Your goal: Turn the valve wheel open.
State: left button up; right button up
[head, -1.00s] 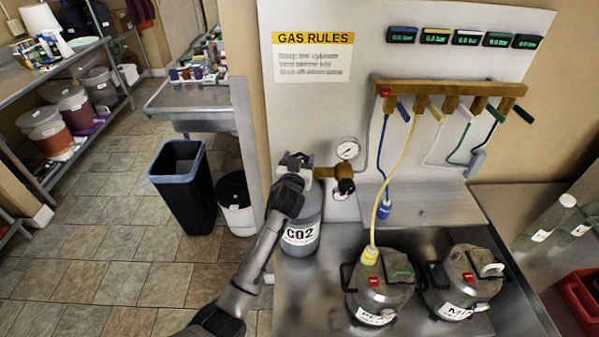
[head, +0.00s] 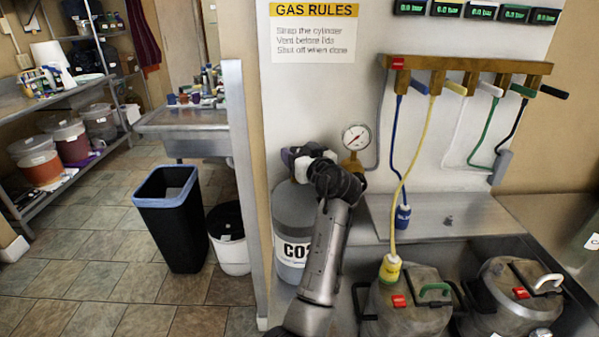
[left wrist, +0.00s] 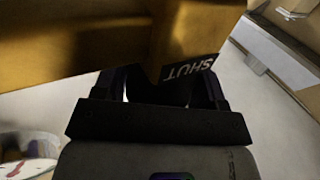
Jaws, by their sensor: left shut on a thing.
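A grey gas cylinder labelled CO2 (head: 290,215) stands against the wall panel. My left gripper (head: 300,164) is at its top, beside the brass regulator (head: 353,163) and its round gauge (head: 356,138). The left wrist view shows the gripper's dark fingers (left wrist: 175,88) shut at a brass body (left wrist: 100,45). A dark tag reading SHUT (left wrist: 190,68) is by the fingertips. The valve wheel itself cannot be made out, hidden by my gripper and wrist; the thing in the jaws appears to be it. My right gripper is in neither view.
A brass manifold (head: 470,66) with coloured levers and hanging hoses is on the wall panel at right. Two steel kegs (head: 408,310) stand at lower right. A black bin (head: 172,225) and a white bucket (head: 230,250) stand at left.

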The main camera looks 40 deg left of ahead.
pick_arm(q)
jog(key=shift+f+n+g+y+b, duration=0.15)
jog(key=shift+n+g+y+b, duration=0.25)
jog(key=shift+n+g+b, duration=0.5)
jog(key=shift+n+g+y+b, duration=0.3)
jog(key=shift+n+g, duration=0.3)
jog(key=shift+g, duration=1)
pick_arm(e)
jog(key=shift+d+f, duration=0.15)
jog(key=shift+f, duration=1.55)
pick_arm(q)
jog(key=shift+a+n+g, duration=0.1)
jog(key=shift+n+g, duration=0.2)
jog(key=o, duration=0.9)
jog(key=shift+s+d+b, duration=0.15)
jog(key=shift+d+b, duration=0.05)
jog(key=shift+d, duration=2.1)
jog(key=shift+s+d+b, duration=0.15)
jog(key=shift+s+d, duration=0.05)
jog(key=shift+d, duration=2.15)
jog(key=shift+s+d+b, duration=0.15)
jog(key=shift+d+b, duration=0.05)
jog(key=shift+d, duration=2.1)
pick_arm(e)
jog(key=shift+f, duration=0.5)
